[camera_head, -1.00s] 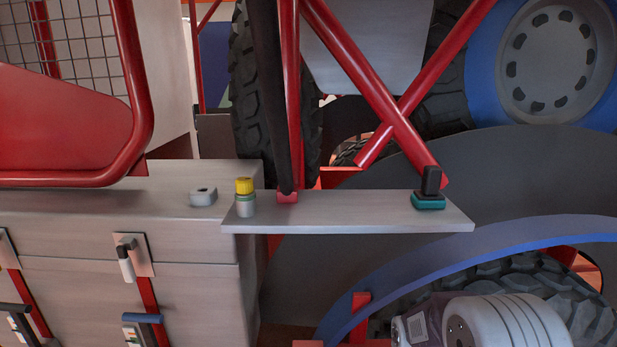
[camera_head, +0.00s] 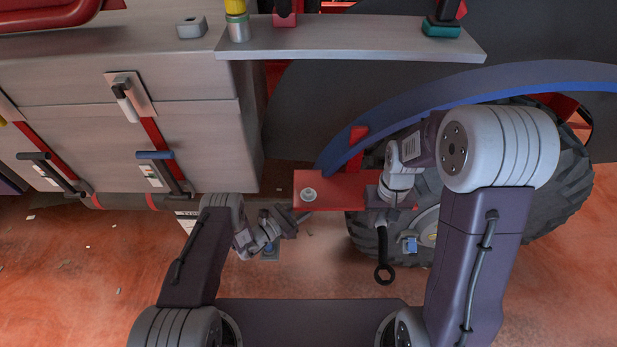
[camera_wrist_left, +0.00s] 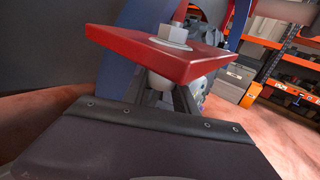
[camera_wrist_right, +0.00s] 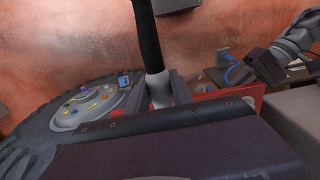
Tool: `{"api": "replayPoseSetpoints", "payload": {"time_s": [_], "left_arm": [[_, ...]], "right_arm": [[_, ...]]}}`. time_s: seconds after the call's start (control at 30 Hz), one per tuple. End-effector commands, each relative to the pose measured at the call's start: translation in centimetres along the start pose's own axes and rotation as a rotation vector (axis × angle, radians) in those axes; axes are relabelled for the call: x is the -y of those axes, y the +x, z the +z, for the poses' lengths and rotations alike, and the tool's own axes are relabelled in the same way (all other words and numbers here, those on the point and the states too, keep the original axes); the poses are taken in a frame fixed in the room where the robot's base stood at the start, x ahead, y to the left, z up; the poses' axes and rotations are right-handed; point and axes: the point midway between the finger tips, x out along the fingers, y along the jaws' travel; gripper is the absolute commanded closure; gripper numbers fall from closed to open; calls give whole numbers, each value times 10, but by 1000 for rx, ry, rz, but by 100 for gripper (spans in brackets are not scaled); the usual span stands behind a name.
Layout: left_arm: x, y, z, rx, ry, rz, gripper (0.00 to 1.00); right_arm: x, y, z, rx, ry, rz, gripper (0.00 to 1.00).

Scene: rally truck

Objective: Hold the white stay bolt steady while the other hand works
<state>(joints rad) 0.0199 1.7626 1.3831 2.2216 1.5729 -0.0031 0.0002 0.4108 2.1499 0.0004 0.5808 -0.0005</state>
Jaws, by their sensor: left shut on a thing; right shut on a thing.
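The white stay bolt shows on top of a red plate (camera_head: 342,182) as a pale hex piece (camera_head: 308,195) on a round washer. The left wrist view shows it again (camera_wrist_left: 172,34), with a pale rounded part (camera_wrist_left: 157,80) under the plate. My left gripper (camera_head: 300,214) is beneath the plate edge, shut on that pale lower part; its fingertips are partly hidden. My right gripper (camera_head: 384,198), at the plate's right end, is shut on a dark wrench (camera_head: 383,245) whose ring end hangs down. In the right wrist view the wrench's dark shaft (camera_wrist_right: 147,35) rises from the jaws.
A grey shelf (camera_head: 350,40) carries a yellow-topped cylinder (camera_head: 236,22) and a dark clamp with a teal base (camera_head: 441,27). A large tyre (camera_head: 555,190) and blue fender (camera_head: 460,100) stand to the right. Grey boxes (camera_head: 190,140) stand left. Orange floor lies open below.

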Motion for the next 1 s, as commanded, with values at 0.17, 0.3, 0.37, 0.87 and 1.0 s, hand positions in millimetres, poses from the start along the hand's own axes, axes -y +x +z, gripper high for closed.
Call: {"api": "replayPoseSetpoints", "payload": {"time_s": [0.17, 0.3, 0.37, 0.87, 1.0], "left_arm": [[-1, 0, 1, 2, 1, 1, 100], [-1, 0, 1, 3, 1, 1, 100], [-1, 0, 1, 3, 1, 1, 100], [-1, 0, 1, 3, 1, 1, 100], [-1, 0, 1, 3, 1, 1, 100]], "right_arm": [[0, 0, 0, -1, 0, 0, 100], [0, 0, 0, -1, 0, 0, 100], [0, 0, 0, -1, 0, 0, 100], [1, -21, -21, 29, 891, 14, 100], [8, -33, -52, 20, 1298, 17, 100]]}}
